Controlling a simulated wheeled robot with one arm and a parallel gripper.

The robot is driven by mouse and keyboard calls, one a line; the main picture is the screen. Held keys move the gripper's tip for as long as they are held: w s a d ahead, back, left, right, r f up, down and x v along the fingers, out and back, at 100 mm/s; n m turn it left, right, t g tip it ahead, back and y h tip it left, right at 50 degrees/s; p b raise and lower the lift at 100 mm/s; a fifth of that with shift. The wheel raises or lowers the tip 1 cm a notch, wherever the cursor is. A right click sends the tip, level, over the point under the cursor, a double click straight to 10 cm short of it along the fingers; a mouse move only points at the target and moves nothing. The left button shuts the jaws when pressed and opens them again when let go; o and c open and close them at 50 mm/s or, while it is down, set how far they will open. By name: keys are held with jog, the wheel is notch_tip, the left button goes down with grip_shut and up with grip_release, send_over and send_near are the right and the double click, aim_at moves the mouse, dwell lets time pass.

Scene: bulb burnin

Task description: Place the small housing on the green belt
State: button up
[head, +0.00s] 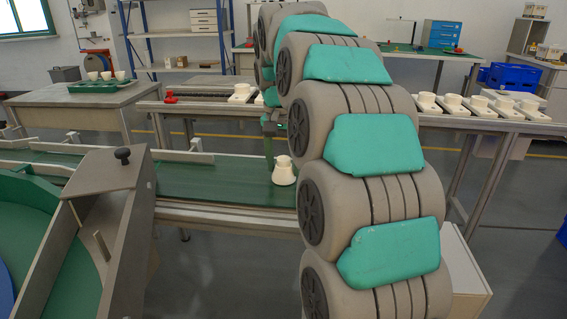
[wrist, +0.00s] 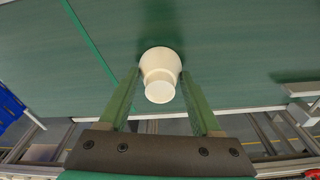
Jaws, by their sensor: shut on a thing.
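The small housing (head: 284,172) is a cream-white piece with a wide round body and a narrower neck. In the head view it is upright at the green belt (head: 215,180), just left of my arm. In the wrist view the housing (wrist: 160,68) sits between the two green fingertips, over the belt's green surface (wrist: 235,50). My gripper (wrist: 160,75) is shut on it, one finger on each side. In the head view my arm hides most of the gripper. Whether the housing's base touches the belt or is slightly above it, I cannot tell for sure.
A grey metal guide with a black knob (head: 122,154) stands at the front left. Behind the belt, a bench carries several white housings on blocks (head: 478,104) at right and a red piece (head: 170,97) at left. A green tray (head: 98,86) is on the left table.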

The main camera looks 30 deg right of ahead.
aim_at(282, 160)
jog(key=shift+f, duration=0.15)
jog(key=o, duration=1.5)
jog(key=shift+s+a+r, duration=0.1)
jog(key=shift+r, duration=1.15)
jog(key=shift+s+a+r, duration=0.1)
jog(key=shift+a+r, duration=0.05)
jog(key=shift+r, duration=1.1)
jog(key=shift+s+a+r, duration=0.1)
jog(key=shift+r, duration=1.15)
